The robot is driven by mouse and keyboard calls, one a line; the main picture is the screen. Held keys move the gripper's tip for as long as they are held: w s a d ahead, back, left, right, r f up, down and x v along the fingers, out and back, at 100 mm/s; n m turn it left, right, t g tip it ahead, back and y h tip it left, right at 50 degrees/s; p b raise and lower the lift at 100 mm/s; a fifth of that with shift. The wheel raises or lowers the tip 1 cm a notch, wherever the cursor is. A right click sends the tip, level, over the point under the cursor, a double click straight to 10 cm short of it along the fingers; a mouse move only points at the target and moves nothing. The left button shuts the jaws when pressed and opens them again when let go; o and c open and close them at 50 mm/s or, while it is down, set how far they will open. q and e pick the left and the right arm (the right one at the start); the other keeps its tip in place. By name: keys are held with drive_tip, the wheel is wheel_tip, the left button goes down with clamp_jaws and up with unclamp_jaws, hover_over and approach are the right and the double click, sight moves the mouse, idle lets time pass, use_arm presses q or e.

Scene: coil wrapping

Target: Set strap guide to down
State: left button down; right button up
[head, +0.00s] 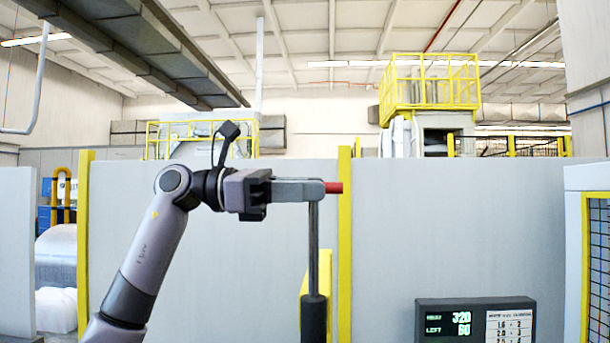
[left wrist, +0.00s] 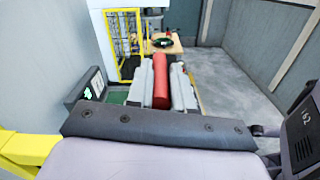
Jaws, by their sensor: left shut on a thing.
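The strap guide's red grip (head: 334,187) sticks out past the fingertips of my left gripper (head: 298,190) in the head view. The left wrist view shows the red grip (left wrist: 161,82) as a bar lying between the two pale fingers of my left gripper (left wrist: 168,85), which is shut on it. A thin upright metal rod (head: 313,245) rises from a dark sleeve (head: 313,315) to the height of the fingers. How the rod joins the grip is hidden by the fingers. My right gripper is not in view.
A dark panel (head: 475,320) with green figures 320 and 60 stands at lower right. Grey wall panels (head: 450,220) with yellow posts (head: 345,240) stand behind. A mesh cage (head: 597,260) is at far right. The left wrist view shows open grey floor (left wrist: 240,80) and a wooden table (left wrist: 170,48).

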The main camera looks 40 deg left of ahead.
use_arm(q)
drive_tip(key=b, duration=0.3)
hover_over(304, 298)
wheel_tip(304, 298, down, 6)
drive_tip(key=shift+w+r, duration=0.1)
wheel_tip(304, 298, down, 6)
drive_tip(key=b, duration=0.4)
drive_tip(key=shift+f+b, duration=0.5)
drive_tip(key=shift+f, duration=0.3)
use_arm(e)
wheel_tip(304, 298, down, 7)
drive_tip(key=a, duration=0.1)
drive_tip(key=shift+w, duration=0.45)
use_arm(q)
drive_tip(key=shift+f, duration=0.1)
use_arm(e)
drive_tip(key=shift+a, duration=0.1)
use_arm(q)
drive_tip(key=c, duration=1.1)
unclamp_jaws()
drive_tip(key=shift+o, duration=0.2)
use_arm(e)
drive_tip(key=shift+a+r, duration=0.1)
